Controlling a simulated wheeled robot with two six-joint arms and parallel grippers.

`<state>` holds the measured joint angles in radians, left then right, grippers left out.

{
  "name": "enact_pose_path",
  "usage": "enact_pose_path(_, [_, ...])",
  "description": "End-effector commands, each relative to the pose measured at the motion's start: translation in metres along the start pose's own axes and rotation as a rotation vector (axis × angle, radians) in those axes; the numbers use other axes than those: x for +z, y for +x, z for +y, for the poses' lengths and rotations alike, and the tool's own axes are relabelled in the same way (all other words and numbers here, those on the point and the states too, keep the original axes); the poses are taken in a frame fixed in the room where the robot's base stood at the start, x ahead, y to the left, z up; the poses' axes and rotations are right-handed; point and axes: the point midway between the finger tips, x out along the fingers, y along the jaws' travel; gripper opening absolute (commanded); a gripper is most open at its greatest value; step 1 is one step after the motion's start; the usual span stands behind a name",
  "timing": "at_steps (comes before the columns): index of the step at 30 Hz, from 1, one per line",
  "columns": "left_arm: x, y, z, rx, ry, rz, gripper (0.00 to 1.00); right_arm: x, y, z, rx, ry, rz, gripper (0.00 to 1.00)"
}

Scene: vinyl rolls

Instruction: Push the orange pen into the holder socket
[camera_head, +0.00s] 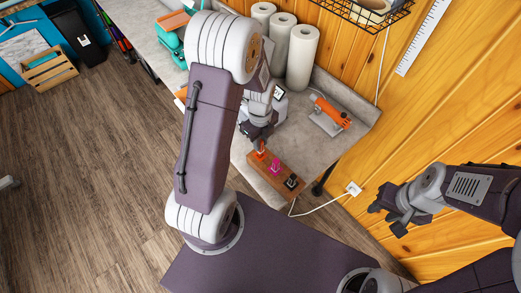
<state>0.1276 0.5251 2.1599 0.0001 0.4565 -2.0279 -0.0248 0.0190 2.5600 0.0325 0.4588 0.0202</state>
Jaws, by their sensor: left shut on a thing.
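A brown wooden holder (284,172) lies on the grey counter near its front edge. A pink piece (275,167) and a black piece (291,182) stand in its middle and near end. The orange pen (261,152) is at the holder's far left end, upright or nearly so. My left gripper (260,144) is right above that end, shut on the orange pen and partly covering it. I cannot tell how deep the pen sits in its socket. My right gripper (386,219) is open and empty at the right, away from the counter.
White rolls (301,57) stand at the back of the counter. An orange-handled tool (331,112) lies to the right of the holder. A white cable (322,207) runs to a wall socket (354,188). The counter between holder and tool is clear.

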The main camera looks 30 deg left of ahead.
Motion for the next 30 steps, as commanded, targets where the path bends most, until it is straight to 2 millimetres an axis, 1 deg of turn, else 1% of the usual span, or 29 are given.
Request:
enact_pose_path(1, [0.0,-0.006,0.0,0.0,0.0,0.0,0.0,-0.001,-0.006,0.0,0.0,0.0,0.0,0.36])
enact_pose_path(21, [0.0,-0.046,0.0,0.0,0.0,0.0,0.0,-0.004,-0.043,-0.001,0.0,0.0,0.0,0.36])
enact_pose_path(30, [0.0,-0.045,0.0,0.0,-0.004,0.0,0.0,-0.004,-0.042,-0.001,0.0,0.0,0.0,0.36])
